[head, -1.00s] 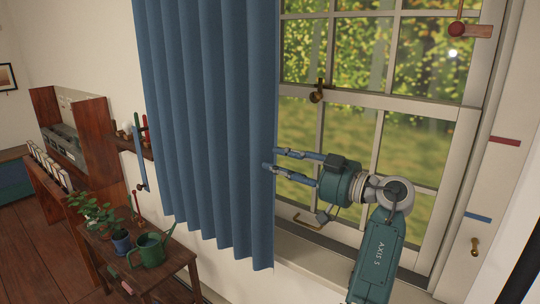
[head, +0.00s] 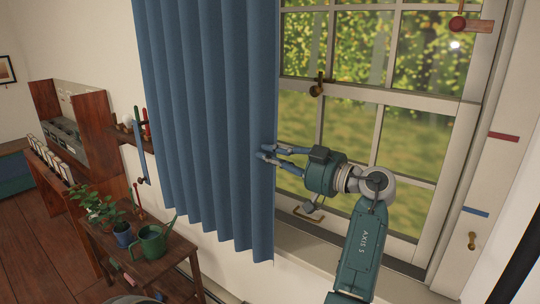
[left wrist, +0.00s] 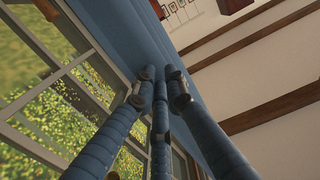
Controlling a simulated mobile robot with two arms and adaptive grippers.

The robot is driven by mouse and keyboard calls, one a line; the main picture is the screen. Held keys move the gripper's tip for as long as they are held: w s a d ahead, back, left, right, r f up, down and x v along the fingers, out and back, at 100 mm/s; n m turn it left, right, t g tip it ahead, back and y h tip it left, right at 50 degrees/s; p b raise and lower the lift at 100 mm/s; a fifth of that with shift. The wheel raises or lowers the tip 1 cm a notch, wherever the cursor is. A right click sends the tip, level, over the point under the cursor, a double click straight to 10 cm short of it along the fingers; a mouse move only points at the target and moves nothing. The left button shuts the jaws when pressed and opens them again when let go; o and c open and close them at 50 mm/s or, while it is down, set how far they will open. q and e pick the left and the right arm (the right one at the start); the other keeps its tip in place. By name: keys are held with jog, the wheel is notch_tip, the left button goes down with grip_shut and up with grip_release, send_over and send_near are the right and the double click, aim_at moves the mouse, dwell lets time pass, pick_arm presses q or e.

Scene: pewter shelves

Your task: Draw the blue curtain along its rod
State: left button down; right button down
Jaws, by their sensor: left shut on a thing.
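The blue curtain (head: 208,120) hangs in pleats over the left part of the window in the head view. Its rod is out of view above. My left gripper (head: 266,152) is at the curtain's right edge, at about mid-height of the visible cloth, and its fingers are shut on that edge. In the left wrist view the blue-sleeved fingers of the left gripper (left wrist: 160,85) come together against the curtain (left wrist: 125,30). The cloth between the fingertips is mostly hidden. My right gripper is in neither view.
The window (head: 400,120) with its pale frame is uncovered to the right of the curtain. A brass latch (head: 317,86) sits on its middle rail. Below left, a wooden table (head: 175,262) holds a green watering can (head: 152,243) and potted plants (head: 95,205).

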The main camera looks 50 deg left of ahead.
aim_at(255, 150)
pick_arm(q)
jog(key=b+x, duration=0.2)
jog(key=x, duration=0.2)
jog(key=shift+s+a, duration=0.15)
jog(key=shift+a, duration=0.4)
jog(key=shift+d, duration=0.1)
jog(key=c, duration=1.8)
grip_release()
jog(key=shift+o, duration=0.2)
jog(key=shift+d, duration=0.25)
jog(key=v, duration=1.1)
jog(key=shift+d, duration=0.3)
